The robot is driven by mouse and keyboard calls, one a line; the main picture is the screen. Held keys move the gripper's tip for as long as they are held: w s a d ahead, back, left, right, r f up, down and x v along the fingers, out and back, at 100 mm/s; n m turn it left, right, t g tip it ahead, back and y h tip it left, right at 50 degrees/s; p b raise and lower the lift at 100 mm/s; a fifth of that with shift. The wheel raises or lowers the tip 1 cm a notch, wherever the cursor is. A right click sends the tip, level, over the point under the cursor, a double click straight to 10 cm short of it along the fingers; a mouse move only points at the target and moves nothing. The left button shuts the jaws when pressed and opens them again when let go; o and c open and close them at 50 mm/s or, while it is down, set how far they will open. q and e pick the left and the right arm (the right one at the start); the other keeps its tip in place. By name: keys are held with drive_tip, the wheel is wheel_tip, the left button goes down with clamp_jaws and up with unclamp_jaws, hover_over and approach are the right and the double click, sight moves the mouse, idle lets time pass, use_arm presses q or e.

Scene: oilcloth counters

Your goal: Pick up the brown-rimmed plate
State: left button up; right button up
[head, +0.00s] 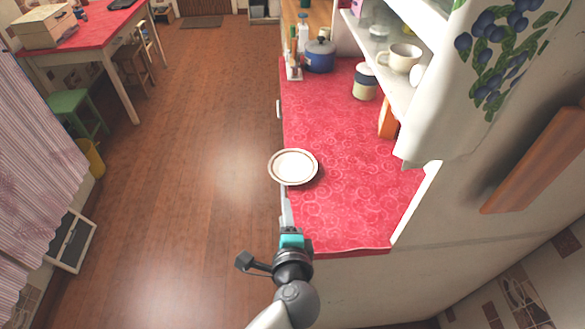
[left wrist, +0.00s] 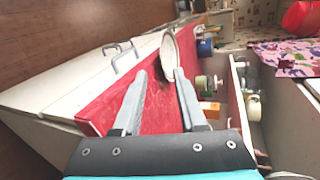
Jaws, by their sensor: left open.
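The brown-rimmed plate (head: 293,167) is white with a thin brown ring. It is at the left edge of the red counter (head: 350,205), and its left side appears to reach past that edge. My left gripper (head: 286,192) is just on the near side of the plate, its fingers pointing toward it. In the left wrist view the plate (left wrist: 169,54) shows edge-on beyond the fingertips, nearer the right finger. The left gripper (left wrist: 160,74) is open with nothing between its fingers. Whether a fingertip touches the plate I cannot tell. My right gripper is not in view.
A blue pot (head: 320,56) and a cream canister (head: 365,82) stand farther back on the counter. A white shelf with a cup (head: 403,57) and a hanging grape-print cloth (head: 490,60) bound the right side. The counter around the plate is clear, and open floor lies left.

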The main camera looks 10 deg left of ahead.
use_arm(q)
drive_tip(key=b+x, duration=0.6)
drive_tip(key=x, duration=0.6)
drive_tip(key=shift+w+f, duration=0.25)
drive_tip(key=shift+a, duration=0.1)
clamp_jaws()
drive_tip(key=shift+r, duration=0.1)
idle(0.9)
